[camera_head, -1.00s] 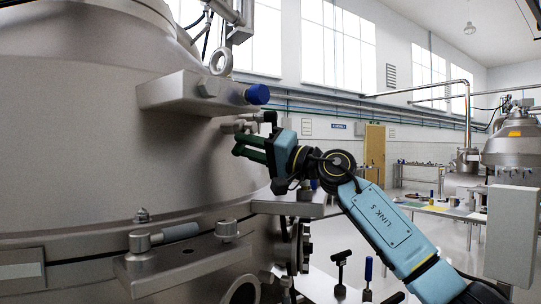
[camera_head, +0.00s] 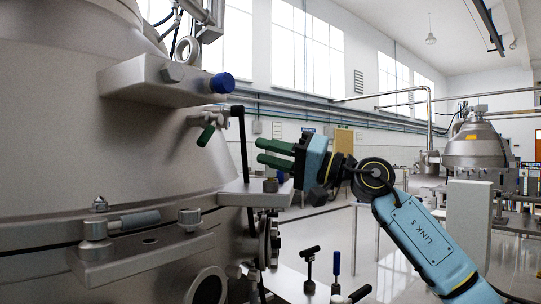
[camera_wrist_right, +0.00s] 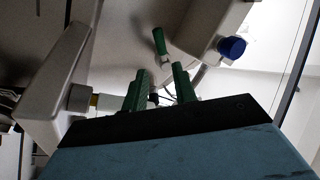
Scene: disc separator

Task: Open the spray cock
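The spray cock (camera_head: 214,116) is a small metal valve with a green handle (camera_head: 206,135), on the side of the large steel separator, below a bracket with a blue knob. The handle hangs down and slightly left in the head view. It also shows in the right wrist view as a green handle (camera_wrist_right: 159,41) beyond the fingers. My right gripper (camera_head: 259,152) has green fingers, spread apart and empty. It is right of and a little below the handle, not touching it. In the right wrist view the right gripper (camera_wrist_right: 158,82) also shows a gap between its fingers. My left gripper is not in view.
The separator body (camera_head: 60,130) fills the left. A bracket with a blue knob (camera_head: 222,83) juts out above the cock. A dark thin pipe (camera_head: 242,145) runs down between cock and gripper. A lower bracket (camera_head: 250,192) stands below the fingers.

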